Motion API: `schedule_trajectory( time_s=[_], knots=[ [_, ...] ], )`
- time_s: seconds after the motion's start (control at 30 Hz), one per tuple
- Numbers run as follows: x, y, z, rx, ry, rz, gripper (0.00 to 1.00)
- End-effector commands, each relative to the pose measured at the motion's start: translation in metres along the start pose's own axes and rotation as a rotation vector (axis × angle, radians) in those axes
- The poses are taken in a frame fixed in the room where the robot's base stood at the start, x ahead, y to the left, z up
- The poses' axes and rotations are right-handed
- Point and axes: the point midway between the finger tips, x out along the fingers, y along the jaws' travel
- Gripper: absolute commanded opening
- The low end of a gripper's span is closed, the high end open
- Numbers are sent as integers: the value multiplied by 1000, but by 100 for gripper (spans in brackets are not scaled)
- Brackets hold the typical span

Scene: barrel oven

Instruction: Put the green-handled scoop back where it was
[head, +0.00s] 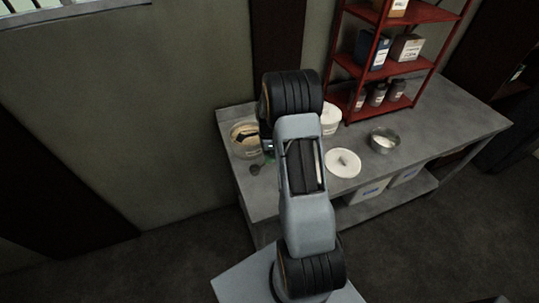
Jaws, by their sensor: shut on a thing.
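The scoop (256,169) shows as a small dark round bowl near the left end of the grey worktable, with a bit of green by my gripper. My gripper (268,148) is mostly hidden behind my own arm, at the scoop's green part, and is shut on the scoop. I cannot tell whether the scoop touches the tabletop. An open round tub (245,152) with pale contents and a dark patch inside stands just left of my gripper.
On the worktable (440,118) are a white tub (331,119), a white lid (343,163) lying flat and a metal bowl (384,140) with white contents. A red shelf rack (393,98) stands at the back. Bare tabletop lies at the right. White bins sit on the lower shelf.

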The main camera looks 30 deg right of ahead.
Motion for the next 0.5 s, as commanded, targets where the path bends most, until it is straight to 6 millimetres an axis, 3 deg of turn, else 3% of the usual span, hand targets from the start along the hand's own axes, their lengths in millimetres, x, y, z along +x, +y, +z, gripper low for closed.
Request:
schedule_trajectory(
  time_s=[0.1,0.13,0.3,0.4,0.5],
  knots=[
    [4,-1,0,0,0,0,0],
    [3,-1,0,0,0,0,24],
    [2,0,0,0,0,0,40],
    [2,0,0,0,0,0,48],
    [2,0,0,0,0,0,48]
  ],
)
